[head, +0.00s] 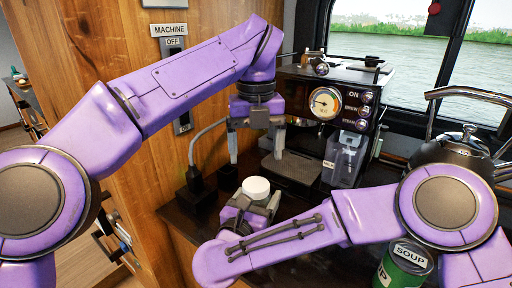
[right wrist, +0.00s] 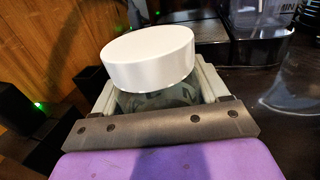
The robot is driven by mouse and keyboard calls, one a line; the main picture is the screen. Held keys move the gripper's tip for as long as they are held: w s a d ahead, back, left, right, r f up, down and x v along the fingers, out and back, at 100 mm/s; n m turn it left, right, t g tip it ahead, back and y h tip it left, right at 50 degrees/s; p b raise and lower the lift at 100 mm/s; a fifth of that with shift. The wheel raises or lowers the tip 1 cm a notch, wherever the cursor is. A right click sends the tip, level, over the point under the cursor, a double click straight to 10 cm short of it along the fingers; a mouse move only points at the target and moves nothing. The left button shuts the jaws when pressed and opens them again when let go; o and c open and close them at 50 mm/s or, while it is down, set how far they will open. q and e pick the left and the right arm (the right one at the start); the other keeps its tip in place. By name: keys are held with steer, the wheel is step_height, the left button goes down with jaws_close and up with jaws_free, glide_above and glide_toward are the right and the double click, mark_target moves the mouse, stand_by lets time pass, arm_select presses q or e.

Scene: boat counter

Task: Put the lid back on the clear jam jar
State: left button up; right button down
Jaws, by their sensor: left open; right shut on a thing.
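The clear jam jar (right wrist: 160,100) is between the fingers of my right gripper (head: 250,208), which is shut on it above the dark counter. The white lid (head: 256,188) rests on top of the jar; it also shows large in the right wrist view (right wrist: 148,58). I cannot tell whether the lid is fully seated. The lid hides the jar's mouth, and the gripper hides its lower part. My left gripper (head: 256,150) is open and empty, pointing down above the lid, with its fingers apart and clear of it.
A coffee machine (head: 325,103) with a gauge and a clear tank (head: 345,158) stands behind. A black socket box with a cable (head: 195,185) is left of the jar. A kettle (head: 465,150) and a green soup can (head: 404,265) stand at the right, near my right arm.

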mark_target(256, 184)
arm_select(q)
steer(key=shift+f, duration=0.1)
step_height(256, 184, down, 8)
steer(key=shift+r, duration=0.1)
stand_by(0.3)
steer(key=shift+c, duration=0.3)
steer(key=c, duration=1)
steer(key=shift+c, duration=0.2)
steer(key=o, duration=1.2)
steer(key=shift+o, duration=0.2)
